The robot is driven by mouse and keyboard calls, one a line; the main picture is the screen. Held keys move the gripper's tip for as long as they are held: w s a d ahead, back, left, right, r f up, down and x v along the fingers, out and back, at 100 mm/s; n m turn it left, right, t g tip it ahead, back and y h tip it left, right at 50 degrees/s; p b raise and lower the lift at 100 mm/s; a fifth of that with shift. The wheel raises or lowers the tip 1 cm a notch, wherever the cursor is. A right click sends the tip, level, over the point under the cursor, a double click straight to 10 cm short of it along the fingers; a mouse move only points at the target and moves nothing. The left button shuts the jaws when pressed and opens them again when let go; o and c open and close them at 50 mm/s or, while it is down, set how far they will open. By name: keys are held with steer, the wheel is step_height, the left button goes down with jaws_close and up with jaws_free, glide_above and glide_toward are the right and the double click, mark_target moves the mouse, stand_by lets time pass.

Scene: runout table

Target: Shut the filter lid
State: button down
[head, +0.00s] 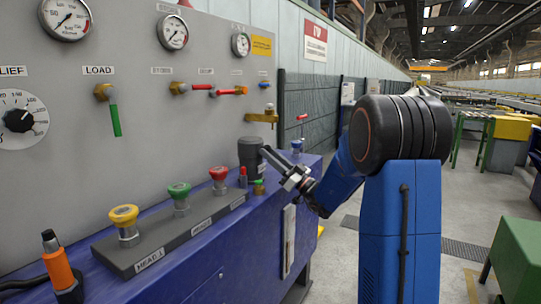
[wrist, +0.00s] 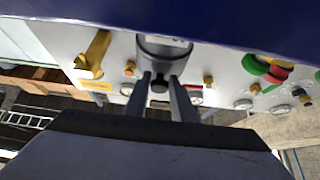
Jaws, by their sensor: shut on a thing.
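A dark grey cylinder (head: 250,152), which looks like the filter, stands at the far end of the blue bench against the panel. In the wrist view a grey round body (wrist: 165,47) shows a small black knob (wrist: 159,86) on its near side. My gripper (head: 267,153) reaches to the cylinder's right side from the right. In the wrist view the fingers of my gripper (wrist: 160,80) stand on either side of the black knob and are shut on it. I cannot tell clearly where the lid's edge is or how far it stands open.
Yellow (head: 124,218), green (head: 179,193) and red (head: 218,176) knobs stand in a row on the bench. A small red part (head: 243,176) is close below the cylinder. A brass valve (head: 262,117) juts from the panel above.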

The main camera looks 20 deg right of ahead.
steer(key=shift+w+a+f, duration=0.1)
steer(key=shift+a+f, duration=0.05)
steer(key=shift+f, duration=0.15)
steer(key=c, duration=1.5)
jaws_free()
steer(key=shift+c, duration=0.2)
steer(key=v, duration=1.7)
steer(key=shift+s+d, duration=0.25)
steer(key=shift+d, duration=0.1)
